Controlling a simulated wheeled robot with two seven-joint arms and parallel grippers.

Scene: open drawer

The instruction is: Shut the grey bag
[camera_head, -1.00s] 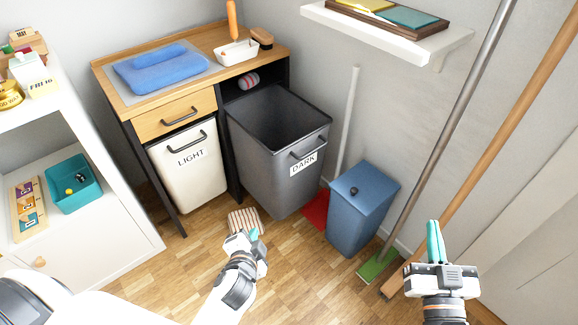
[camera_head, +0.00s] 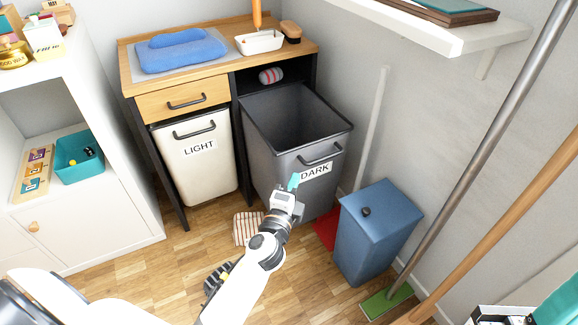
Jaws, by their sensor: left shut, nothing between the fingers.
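The grey bag (camera_head: 272,157) is the tall dark grey laundry bin marked DARK. It is pulled out from under the wooden-topped cabinet, with its open top showing and its inside looking empty. Its black bar handle (camera_head: 320,156) is on the front face, above the DARK label. My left gripper (camera_head: 294,181) is shut and empty, with its teal fingertips in front of the bag's front face, beside the label and below the handle. I cannot tell whether they touch it. At the bottom right corner only part of my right gripper (camera_head: 552,308) shows; its fingertips are cut off.
The white LIGHT bag (camera_head: 199,165) stands in the cabinet to the left. A blue lidded bin (camera_head: 376,235) stands close on the right, with a red dustpan (camera_head: 326,229) behind it. A striped cloth (camera_head: 247,229) lies on the floor. Leaning poles (camera_head: 478,140) fill the right side.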

